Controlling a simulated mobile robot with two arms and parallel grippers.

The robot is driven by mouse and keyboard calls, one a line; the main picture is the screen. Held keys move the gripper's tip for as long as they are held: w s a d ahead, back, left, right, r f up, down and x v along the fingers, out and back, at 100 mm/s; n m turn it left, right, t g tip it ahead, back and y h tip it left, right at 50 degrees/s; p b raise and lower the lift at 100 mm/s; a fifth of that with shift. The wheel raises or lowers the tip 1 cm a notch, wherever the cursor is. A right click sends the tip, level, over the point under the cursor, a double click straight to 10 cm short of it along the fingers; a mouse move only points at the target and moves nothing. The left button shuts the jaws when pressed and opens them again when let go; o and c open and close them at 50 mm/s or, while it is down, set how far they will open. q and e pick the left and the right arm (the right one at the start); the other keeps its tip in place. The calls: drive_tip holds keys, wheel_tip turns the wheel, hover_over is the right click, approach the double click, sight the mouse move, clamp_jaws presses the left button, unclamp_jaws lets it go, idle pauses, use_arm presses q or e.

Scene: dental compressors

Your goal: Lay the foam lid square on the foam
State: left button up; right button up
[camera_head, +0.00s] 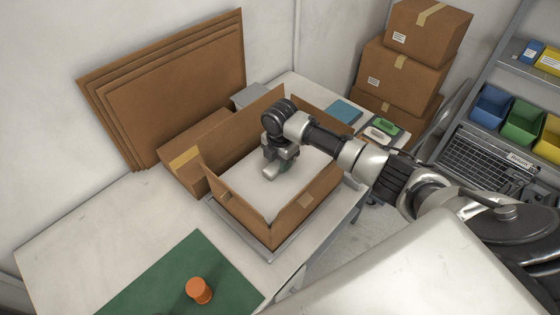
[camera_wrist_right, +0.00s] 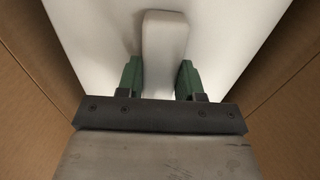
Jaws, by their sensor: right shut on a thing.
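The white foam lid (camera_head: 245,188) is inside the open cardboard box (camera_head: 238,215), roughly level and filling most of its opening. My right gripper (camera_head: 280,170) reaches into the box from the right. Its green fingers are shut on the raised white grip block of the foam lid, near its middle. In the right wrist view the gripper (camera_wrist_right: 160,78) has this block between its fingers, with the foam lid (camera_wrist_right: 220,40) spread beneath. The foam under the lid is hidden, so I cannot tell whether the lid touches it. My left gripper is out of view.
The box stands on a grey tray (camera_head: 262,250) at the bench (camera_head: 110,225) edge, its flaps upright around my gripper. Flat cardboard sheets (camera_head: 175,85) lean on the wall. A green mat (camera_head: 170,280) with an orange object (camera_head: 199,290) lies in front. Stacked cartons (camera_head: 400,75) stand behind.

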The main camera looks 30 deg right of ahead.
drive_tip(key=shift+f, duration=0.6)
drive_tip(key=o, duration=0.9)
drive_tip(key=shift+f, duration=0.2)
drive_tip(key=shift+r, duration=0.1)
drive_tip(key=shift+r, duration=0.6)
wheel_tip(320, 180, up, 11)
drive_tip(key=b, duration=0.2)
